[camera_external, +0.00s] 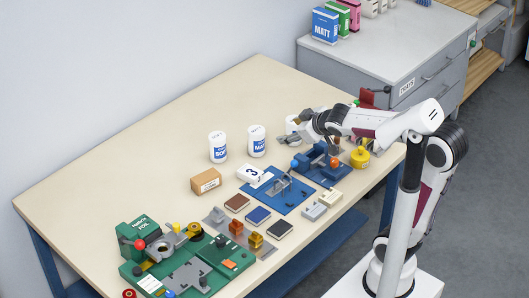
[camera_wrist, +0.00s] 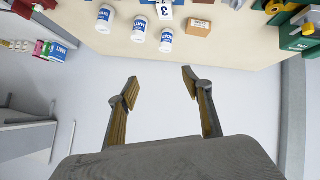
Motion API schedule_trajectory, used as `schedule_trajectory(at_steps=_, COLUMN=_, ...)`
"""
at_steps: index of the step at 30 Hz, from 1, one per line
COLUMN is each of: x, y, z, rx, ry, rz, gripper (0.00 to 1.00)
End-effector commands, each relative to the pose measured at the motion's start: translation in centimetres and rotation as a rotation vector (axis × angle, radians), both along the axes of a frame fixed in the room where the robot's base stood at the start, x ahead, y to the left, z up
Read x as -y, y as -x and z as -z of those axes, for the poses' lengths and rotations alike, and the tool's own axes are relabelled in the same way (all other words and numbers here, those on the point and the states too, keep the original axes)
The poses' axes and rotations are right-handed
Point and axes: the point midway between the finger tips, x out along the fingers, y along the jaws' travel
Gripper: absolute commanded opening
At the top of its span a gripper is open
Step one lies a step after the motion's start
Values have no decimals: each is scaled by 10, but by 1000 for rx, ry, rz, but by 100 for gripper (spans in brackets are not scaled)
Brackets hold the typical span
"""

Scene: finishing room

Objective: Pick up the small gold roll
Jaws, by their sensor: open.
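A small gold roll (camera_external: 195,231) sits on the green hand-foil machine (camera_external: 195,268) at the near left of the table in the external view. In the wrist view the green machine (camera_wrist: 296,42) is cut by the top right corner, and a gold round part (camera_wrist: 273,7) shows beside it; I cannot tell if it is the same roll. My gripper (camera_external: 290,128) is over the far right part of the table, well away from the roll. In the wrist view my gripper (camera_wrist: 159,84) has its fingers wide apart with nothing between them.
White jars (camera_external: 218,147) and a cardboard box (camera_external: 206,181) stand mid-table. A blue fixture (camera_external: 278,192), several small blocks and a yellow container (camera_external: 360,157) lie toward the right. A grey cabinet (camera_external: 390,55) stands behind. The left back of the table is clear.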

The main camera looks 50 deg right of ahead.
Motion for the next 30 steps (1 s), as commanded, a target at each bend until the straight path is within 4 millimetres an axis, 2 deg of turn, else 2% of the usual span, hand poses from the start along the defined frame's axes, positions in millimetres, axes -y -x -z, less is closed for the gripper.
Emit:
schedule_trajectory(at_steps=3, x=-1, y=-33, z=-4, rx=43, ry=31, rz=-44, gripper=50)
schedule_trajectory(at_steps=14, x=-22, y=-123, z=-7, rx=161, ry=92, rz=-225, gripper=50)
schedule_trajectory(at_steps=21, x=-47, y=-171, z=7, rx=215, ry=100, rz=-375, gripper=50)
schedule_trajectory(at_steps=30, x=-86, y=-214, z=42, rx=250, ry=68, rz=-586, gripper=50)
